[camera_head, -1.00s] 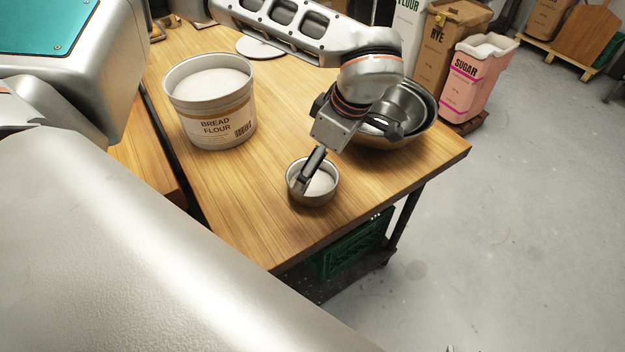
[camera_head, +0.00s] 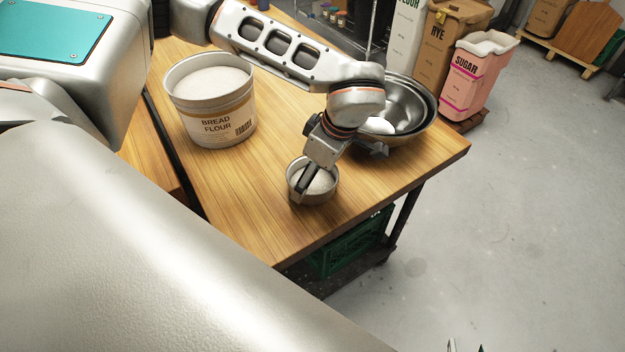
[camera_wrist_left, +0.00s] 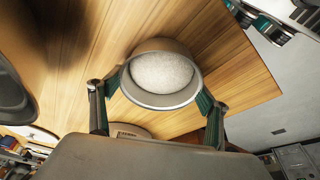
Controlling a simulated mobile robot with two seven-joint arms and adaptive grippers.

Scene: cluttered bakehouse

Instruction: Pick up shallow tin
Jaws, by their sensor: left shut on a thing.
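The shallow tin (camera_head: 327,192) is a small round grey metal tin with white contents. It stands upright on the wooden table near its front edge. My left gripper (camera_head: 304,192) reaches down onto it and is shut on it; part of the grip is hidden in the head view. In the left wrist view the tin (camera_wrist_left: 163,101) sits between the two fingers. Only the fingertips of my right gripper (camera_head: 466,347) show at the bottom edge of the head view, apart and empty, off the table. It also shows at the top right of the left wrist view (camera_wrist_left: 262,24).
A bread flour tub (camera_head: 215,127) stands behind and left of the tin. Nested steel bowls (camera_head: 418,123) stand to its right, close to my left wrist. The table (camera_head: 262,223) is bare around the tin. A green crate (camera_head: 352,243) is below; sugar (camera_head: 478,80) and rye (camera_head: 440,50) containers stand beyond.

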